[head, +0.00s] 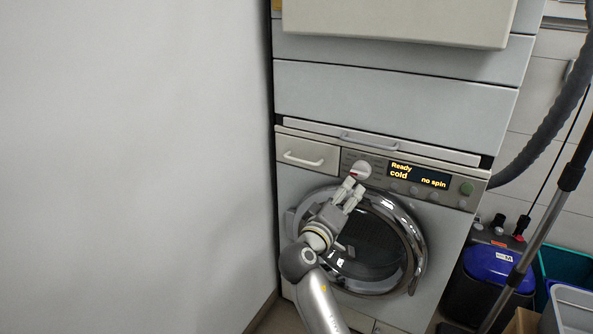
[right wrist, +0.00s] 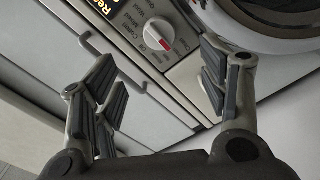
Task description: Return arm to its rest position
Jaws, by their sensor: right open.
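My right gripper (head: 352,187) is in front of the lower machine, just below its round program dial (head: 360,170). In the right wrist view the gripper (right wrist: 160,88) is open, with its fingers apart and nothing between them. The white dial with a red mark shows there (right wrist: 158,34), beyond the fingers; I see no finger touching it. The lit display (head: 419,176) reads "Ready", "cold", "no spin". My left gripper is not in view.
Behind my right arm is the machine's round door (head: 405,245), which looks shut. A drawer (head: 307,154) sits left of the dial. A white wall (head: 140,150) stands close on the left. A blue vacuum cleaner (head: 490,265), hose (head: 545,130) and grey bin (head: 575,308) are at the right.

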